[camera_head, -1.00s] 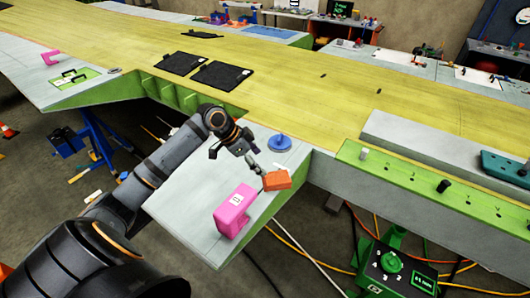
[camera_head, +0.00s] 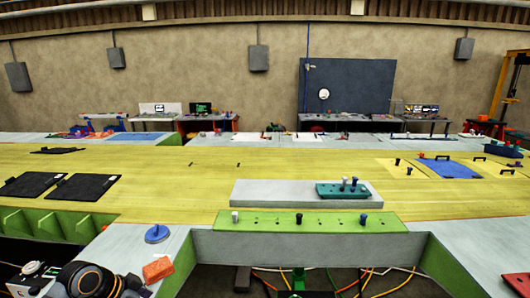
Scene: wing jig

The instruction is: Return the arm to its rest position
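My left arm shows only at the bottom left edge in the head view, with a dark wrist and orange ring. The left gripper (camera_head: 130,286) is mostly cut off by the lower edge, and its fingers cannot be made out. It is just left of and below an orange block (camera_head: 157,270), which lies on the grey panel (camera_head: 120,246). Whether they touch cannot be told.
A blue disc (camera_head: 157,233) sits on the panel behind the block. A green rail (camera_head: 310,221) with pegs and a grey raised bar (camera_head: 270,192) carrying a teal holder (camera_head: 343,190) lie to the right. Black plates (camera_head: 84,187) lie on the yellow wing (camera_head: 160,180).

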